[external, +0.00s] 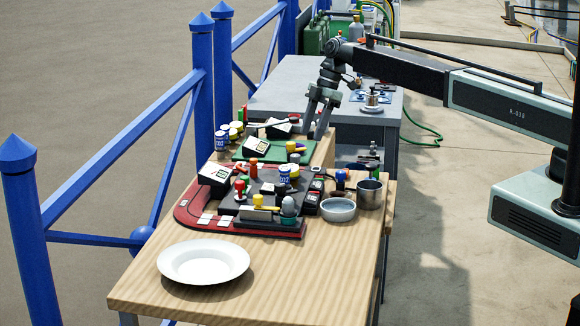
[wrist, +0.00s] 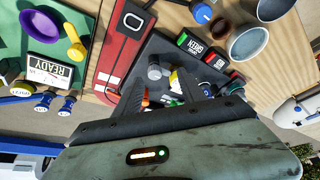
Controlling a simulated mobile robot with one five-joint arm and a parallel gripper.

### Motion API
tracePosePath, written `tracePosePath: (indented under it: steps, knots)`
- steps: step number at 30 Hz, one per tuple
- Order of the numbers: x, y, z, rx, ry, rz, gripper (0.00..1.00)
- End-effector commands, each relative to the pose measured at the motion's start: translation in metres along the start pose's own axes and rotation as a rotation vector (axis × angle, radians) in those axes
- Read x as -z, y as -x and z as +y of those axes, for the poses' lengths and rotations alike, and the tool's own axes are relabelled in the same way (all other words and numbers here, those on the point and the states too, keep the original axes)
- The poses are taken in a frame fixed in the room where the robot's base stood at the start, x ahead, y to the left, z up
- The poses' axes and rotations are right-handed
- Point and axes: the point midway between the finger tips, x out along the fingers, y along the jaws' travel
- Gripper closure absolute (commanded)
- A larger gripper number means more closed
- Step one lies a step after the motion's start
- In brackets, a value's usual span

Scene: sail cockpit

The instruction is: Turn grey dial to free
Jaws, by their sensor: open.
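A short grey cylindrical knob (wrist: 154,71) stands on the dark panel (wrist: 185,55) in the wrist view, just beyond my fingertips. It looks like the grey dial, but I cannot make out its pointer or a "free" mark. In the external view a grey rounded piece (external: 288,206) stands at the panel's near right; I cannot tell if it is the same thing. My gripper (external: 318,134) is open, pointing down over the far part of the table. In the wrist view its spread fingers (wrist: 160,86) hold nothing and partly hide the panel.
A red tray (external: 185,207) surrounds the panel, crowded with coloured pieces. A bowl (external: 338,209) and a metal cup (external: 370,194) stand to its right. A white plate (external: 204,263) lies in front. A green mat (external: 318,155) lies behind. A blue railing (external: 130,140) runs along the left.

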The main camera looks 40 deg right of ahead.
Motion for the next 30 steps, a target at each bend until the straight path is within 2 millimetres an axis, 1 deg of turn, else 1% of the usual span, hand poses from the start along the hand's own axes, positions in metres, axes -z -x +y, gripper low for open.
tracePosePath:
  steps: [1,3,5,11,14,21,24,27,30]
  knots:
    - [0.007,0.002,0.015,0.002,0.003,0.007,0.52]
    - [0.012,0.002,0.021,0.004,0.006,0.009,0.52]
    - [0.018,0.004,0.018,0.006,0.011,0.008,0.52]
    - [0.017,-0.005,0.016,0.006,0.010,0.007,0.52]
    - [0.016,-0.018,0.016,0.006,0.010,0.006,0.52]
    - [0.015,-0.062,0.016,0.006,0.010,0.006,0.52]
    - [0.015,-0.075,0.016,0.005,0.010,0.005,0.52]
    - [0.017,-0.079,0.016,0.005,0.009,0.005,0.52]
    - [0.018,-0.077,0.015,0.005,0.009,0.005,0.52]
